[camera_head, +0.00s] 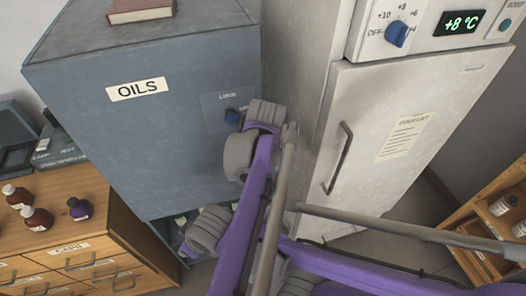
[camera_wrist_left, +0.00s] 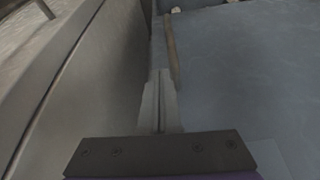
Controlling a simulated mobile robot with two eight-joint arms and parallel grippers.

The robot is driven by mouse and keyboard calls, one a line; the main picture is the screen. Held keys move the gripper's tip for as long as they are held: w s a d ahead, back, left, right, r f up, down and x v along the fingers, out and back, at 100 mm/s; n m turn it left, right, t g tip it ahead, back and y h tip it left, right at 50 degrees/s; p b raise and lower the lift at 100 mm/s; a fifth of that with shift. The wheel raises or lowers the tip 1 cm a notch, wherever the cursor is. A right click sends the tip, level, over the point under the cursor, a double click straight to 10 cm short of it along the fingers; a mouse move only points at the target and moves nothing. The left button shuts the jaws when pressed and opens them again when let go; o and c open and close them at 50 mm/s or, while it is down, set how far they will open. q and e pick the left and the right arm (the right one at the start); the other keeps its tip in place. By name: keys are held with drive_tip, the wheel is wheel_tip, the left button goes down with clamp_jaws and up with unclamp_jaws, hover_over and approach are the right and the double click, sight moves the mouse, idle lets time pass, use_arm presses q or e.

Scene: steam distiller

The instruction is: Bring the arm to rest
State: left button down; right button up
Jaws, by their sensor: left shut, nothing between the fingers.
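My left gripper (camera_wrist_left: 160,100) shows in the left wrist view with its two fingers together and nothing between them. It points along a gap between a pale panelled surface on the left and a blue-grey surface on the right. A thin brownish bar (camera_wrist_left: 171,50) stands just beyond the fingertips; I cannot tell if they touch. The gripper itself cannot be made out there. My right gripper is not in view.
A white fridge (camera_head: 385,150) with a long handle (camera_head: 338,160) stands right of the cabinet; its display reads +8 °C. A wooden drawer unit (camera_head: 80,262) with brown bottles (camera_head: 38,219) is at lower left. A wooden rack with bottles (camera_head: 503,205) is at right.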

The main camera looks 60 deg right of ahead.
use_arm(q)
drive_tip(key=v, duration=0.9)
drive_tip(key=shift+s+r, duration=0.35)
